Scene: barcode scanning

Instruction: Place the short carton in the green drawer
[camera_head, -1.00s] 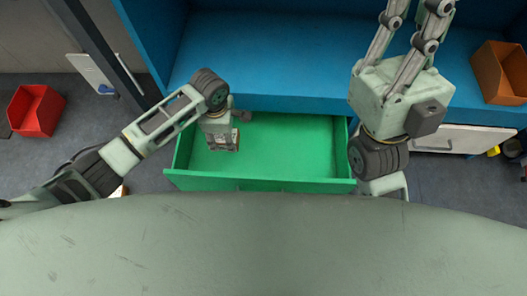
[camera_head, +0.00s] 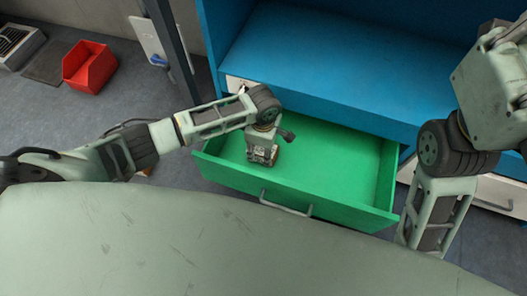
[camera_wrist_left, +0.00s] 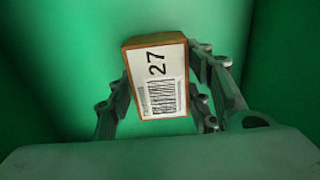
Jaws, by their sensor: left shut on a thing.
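The short carton (camera_wrist_left: 160,78) is an orange-brown box with a white label, the number 27 and a barcode, seen in the left wrist view. My left gripper (camera_wrist_left: 165,100) is shut on it, with a finger at each side. In the head view my left gripper (camera_head: 263,153) points down inside the open green drawer (camera_head: 340,192), toward its left side. The carton is mostly hidden by the gripper there. I cannot tell whether it touches the drawer floor. My right arm is at the right of the head view; its fingers are not seen.
The blue cabinet (camera_head: 330,55) stands behind and above the drawer. The drawer's front handle (camera_head: 285,205) faces my base. A red bin (camera_head: 90,66) sits on the floor at the left. The drawer's middle and right are empty.

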